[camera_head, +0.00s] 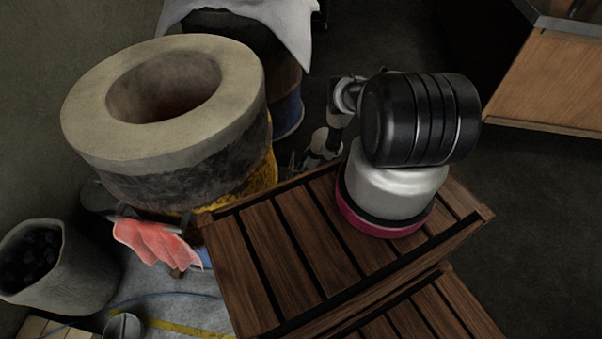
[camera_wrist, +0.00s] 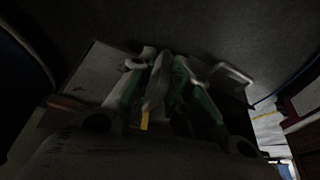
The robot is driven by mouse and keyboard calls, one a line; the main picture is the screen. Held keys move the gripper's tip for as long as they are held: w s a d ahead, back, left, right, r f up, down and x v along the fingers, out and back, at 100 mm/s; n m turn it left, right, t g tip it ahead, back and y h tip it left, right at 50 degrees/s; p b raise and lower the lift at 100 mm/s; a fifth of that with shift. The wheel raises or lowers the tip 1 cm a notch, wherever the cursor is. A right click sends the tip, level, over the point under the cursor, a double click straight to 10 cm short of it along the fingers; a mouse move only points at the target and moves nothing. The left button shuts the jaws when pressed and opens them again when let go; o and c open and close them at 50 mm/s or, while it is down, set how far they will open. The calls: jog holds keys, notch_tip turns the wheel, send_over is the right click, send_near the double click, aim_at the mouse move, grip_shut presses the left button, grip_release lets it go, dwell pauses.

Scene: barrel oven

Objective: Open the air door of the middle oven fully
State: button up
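In the head view, one barrel oven (camera_head: 195,180) stands at the left, with a thick pale ring around its open top and a yellow lower body. A second barrel (camera_head: 289,108), blue and yellow low down, stands behind it under a white cloth. I cannot tell which is the middle oven. My gripper (camera_wrist: 161,62) shows its green-sided fingers in the dark wrist view. A narrow grey upright piece (camera_wrist: 157,88) lies between them, perhaps part of an air door; whether they grip it is unclear. Pale flat metal (camera_wrist: 97,75) is beside the left finger. The gripper is hidden in the head view.
A red glove-like cloth (camera_head: 156,244) hangs at the near oven's front. A bucket of dark lumps (camera_head: 74,268) stands at the far left and a small metal pot (camera_head: 123,326) at the bottom. A wooden cabinet (camera_head: 553,80) is at the right. Dark floor lies between.

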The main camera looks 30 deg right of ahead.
jog(key=shift+o, duration=0.6)
jog(key=v, duration=1.2)
